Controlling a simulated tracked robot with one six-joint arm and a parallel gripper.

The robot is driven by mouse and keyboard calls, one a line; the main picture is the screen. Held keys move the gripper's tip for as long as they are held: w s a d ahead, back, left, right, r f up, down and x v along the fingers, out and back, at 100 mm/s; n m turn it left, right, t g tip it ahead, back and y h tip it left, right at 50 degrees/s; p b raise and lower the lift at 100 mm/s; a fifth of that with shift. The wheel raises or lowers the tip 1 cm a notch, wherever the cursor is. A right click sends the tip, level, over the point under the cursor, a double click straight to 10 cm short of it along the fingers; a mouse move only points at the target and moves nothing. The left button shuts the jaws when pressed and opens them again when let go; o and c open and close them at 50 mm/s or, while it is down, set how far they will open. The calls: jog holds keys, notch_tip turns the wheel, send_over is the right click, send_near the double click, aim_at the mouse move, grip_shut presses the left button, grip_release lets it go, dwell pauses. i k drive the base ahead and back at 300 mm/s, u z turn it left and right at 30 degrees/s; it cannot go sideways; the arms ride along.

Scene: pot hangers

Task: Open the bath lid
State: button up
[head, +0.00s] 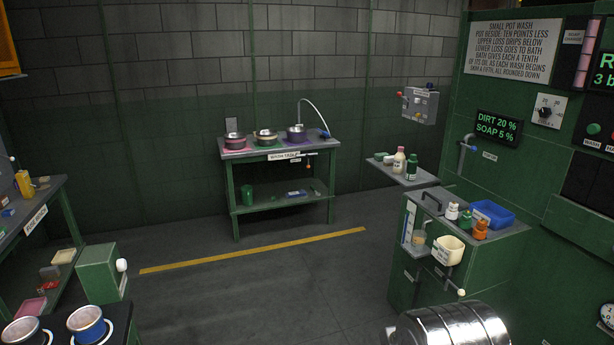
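A green cabinet (402,290) stands at the right, against the wash machine.
A cream tub (448,250) hangs in front. A shiny ribbed metal cylinder (455,327) is below. The middle floor is clear.

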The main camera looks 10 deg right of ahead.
aim_at(436, 201)
jog(key=z, duration=0.2)
jog(key=i, duration=2.3)
jog(key=z, duration=0.5)
jog(key=i, duration=1.35)
jog(key=z, duration=0.2)
